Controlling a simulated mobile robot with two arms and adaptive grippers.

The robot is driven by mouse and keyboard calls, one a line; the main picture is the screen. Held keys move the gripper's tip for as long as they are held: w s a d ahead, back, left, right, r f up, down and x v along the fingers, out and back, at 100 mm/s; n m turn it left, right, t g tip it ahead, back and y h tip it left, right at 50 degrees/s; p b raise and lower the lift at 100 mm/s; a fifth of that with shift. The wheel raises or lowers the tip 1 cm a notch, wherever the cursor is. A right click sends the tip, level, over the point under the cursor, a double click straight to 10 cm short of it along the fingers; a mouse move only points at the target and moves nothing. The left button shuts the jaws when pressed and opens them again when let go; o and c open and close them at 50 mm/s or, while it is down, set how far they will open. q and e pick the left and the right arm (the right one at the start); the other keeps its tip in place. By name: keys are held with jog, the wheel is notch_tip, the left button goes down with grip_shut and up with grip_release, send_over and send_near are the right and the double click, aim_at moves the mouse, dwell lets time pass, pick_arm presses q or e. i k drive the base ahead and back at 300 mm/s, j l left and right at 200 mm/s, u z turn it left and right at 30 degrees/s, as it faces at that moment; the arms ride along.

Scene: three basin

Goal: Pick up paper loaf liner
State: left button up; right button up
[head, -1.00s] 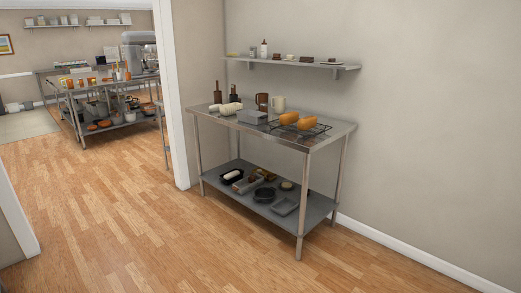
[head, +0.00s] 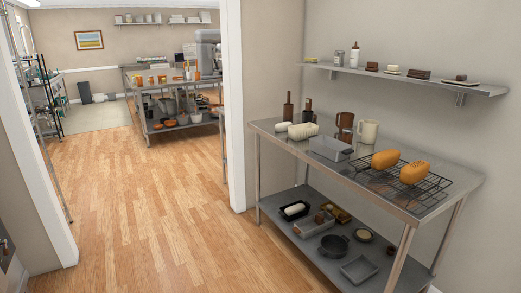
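I cannot single out the paper loaf liner for sure. A white ribbed piece (head: 302,131) on the steel table's top, beside a grey loaf pan (head: 330,148), may be it. A smaller white piece (head: 283,127) lies just left of it. On the lower shelf, a dark pan holds a white roll-shaped thing (head: 294,209), and a grey pan (head: 314,224) stands beside it. Neither of my grippers is in view.
The steel table (head: 268,125) stands against the right wall. Two loaves (head: 414,172) sit on a wire rack (head: 433,186). A wall shelf (head: 410,80) hangs above. Open wooden floor (head: 150,220) leads through a doorway to another worktable (head: 130,84).

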aim_at(303, 131)
jog(key=i+j+u, duration=0.2)
jog(key=i, duration=1.4)
jog(key=l, duration=0.05)
